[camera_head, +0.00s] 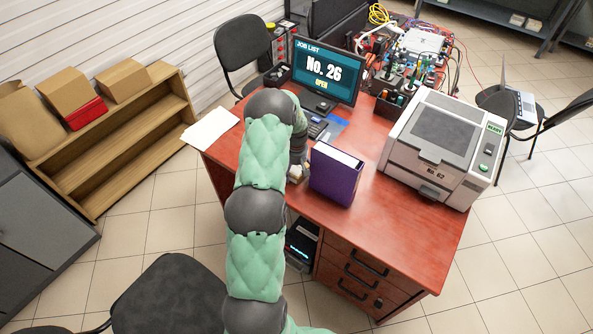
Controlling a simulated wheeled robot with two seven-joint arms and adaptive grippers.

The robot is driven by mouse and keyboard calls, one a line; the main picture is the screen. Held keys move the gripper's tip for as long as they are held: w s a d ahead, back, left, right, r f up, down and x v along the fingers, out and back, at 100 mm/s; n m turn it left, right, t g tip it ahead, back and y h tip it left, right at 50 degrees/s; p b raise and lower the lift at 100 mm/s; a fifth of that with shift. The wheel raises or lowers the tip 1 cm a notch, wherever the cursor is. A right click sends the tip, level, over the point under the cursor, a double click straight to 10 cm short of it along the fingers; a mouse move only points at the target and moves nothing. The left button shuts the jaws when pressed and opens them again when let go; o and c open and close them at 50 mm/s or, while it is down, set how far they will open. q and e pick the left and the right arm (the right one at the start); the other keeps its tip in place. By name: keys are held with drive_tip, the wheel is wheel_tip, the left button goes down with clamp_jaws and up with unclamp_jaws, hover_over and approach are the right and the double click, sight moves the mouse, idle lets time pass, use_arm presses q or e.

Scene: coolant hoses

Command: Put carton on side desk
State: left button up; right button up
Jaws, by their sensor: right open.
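Brown cartons stand on top of a wooden shelf unit at the left: a box (66,90), a lower box (123,81) to its right, and a larger tan one (27,122) nearer to me. I cannot tell which one the task means. A red-brown desk (415,235) fills the middle right; whether it is the side desk is not clear. My right gripper (298,176) points down at the desk's left part, beside a purple binder (335,174). It is open, partly hidden by my arm, and far from the cartons. My left gripper is out of view.
A red box (85,114) sits among the cartons on the wooden shelf (125,150). The desk holds a monitor (325,70), a large printer (443,145) and papers (210,128). Black chairs (170,295) stand around. The desk's front right is clear.

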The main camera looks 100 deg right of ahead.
sight(296, 169)
wheel_tip(296, 169, up, 12)
drive_tip(key=p, duration=0.2)
drive_tip(key=shift+f, duration=0.1)
